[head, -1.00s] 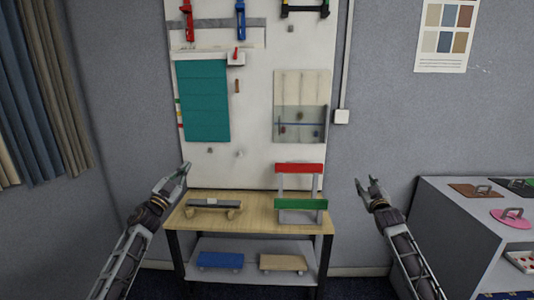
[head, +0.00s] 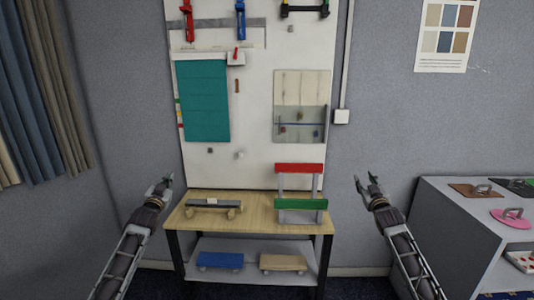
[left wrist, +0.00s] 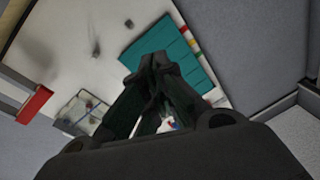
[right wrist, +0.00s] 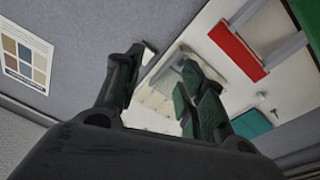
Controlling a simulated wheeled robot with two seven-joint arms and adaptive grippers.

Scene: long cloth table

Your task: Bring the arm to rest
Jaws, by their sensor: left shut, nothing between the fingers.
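My left gripper (head: 164,183) is in the air at the left front of the wooden table (head: 250,213), apart from it. In the left wrist view its fingertips (left wrist: 157,66) come together with nothing held between them. My right gripper (head: 368,184) is in the air to the right of the table, apart from everything. In the right wrist view its fingers (right wrist: 160,68) stand apart and hold nothing.
A white board (head: 255,150) with a teal panel (head: 203,100) rises behind the table. A red-and-green stand (head: 300,204) and a grey-and-wood piece (head: 213,204) are on the tabletop. A grey cabinet (head: 453,215) stands at the right, curtains (head: 45,90) at the left.

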